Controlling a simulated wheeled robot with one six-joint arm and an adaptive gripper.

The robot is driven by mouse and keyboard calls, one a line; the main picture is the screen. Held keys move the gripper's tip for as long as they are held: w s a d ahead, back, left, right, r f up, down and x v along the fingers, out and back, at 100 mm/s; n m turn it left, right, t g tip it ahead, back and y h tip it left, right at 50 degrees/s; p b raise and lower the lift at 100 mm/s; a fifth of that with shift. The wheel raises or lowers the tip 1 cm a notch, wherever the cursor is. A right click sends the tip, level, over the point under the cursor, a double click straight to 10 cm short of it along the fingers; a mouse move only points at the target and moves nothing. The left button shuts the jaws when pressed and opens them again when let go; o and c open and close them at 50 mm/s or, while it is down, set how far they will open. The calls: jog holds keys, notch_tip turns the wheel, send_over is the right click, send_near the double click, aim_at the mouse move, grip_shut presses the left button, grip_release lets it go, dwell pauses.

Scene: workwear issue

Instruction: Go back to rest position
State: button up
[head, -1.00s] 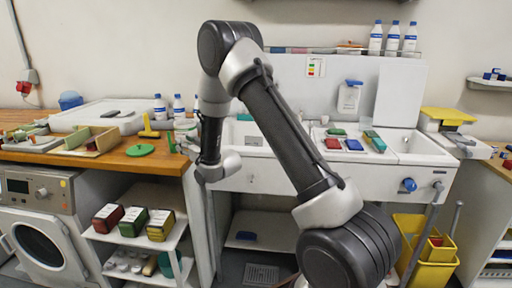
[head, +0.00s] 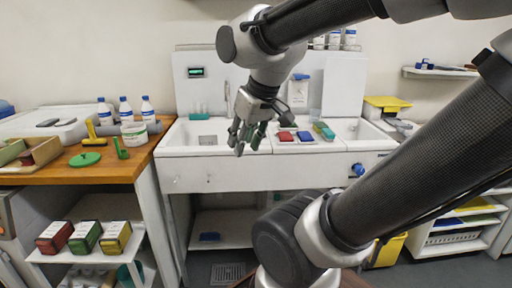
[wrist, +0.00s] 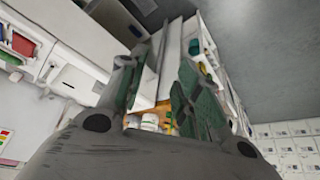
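My gripper (head: 246,140) hangs in front of the white sink unit (head: 225,172), near its middle, with fingers pointing down. In the wrist view my gripper (wrist: 160,85) shows two greenish finger pads spread apart. Nothing is held between them. My arm reaches in from the right and crosses the upper part of the head view.
A wooden bench (head: 122,165) at left carries bottles, a white tub (head: 134,133) and a green disc (head: 85,159). Red, blue and green items lie on the sink's middle ledge. Boxes stand on a shelf below the bench. Yellow bins (head: 388,250) stand at lower right.

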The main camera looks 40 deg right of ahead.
jog(key=shift+g, duration=0.4)
jog(key=s, duration=0.4)
jog(key=shift+f, duration=0.25)
jog(key=shift+d, duration=0.15)
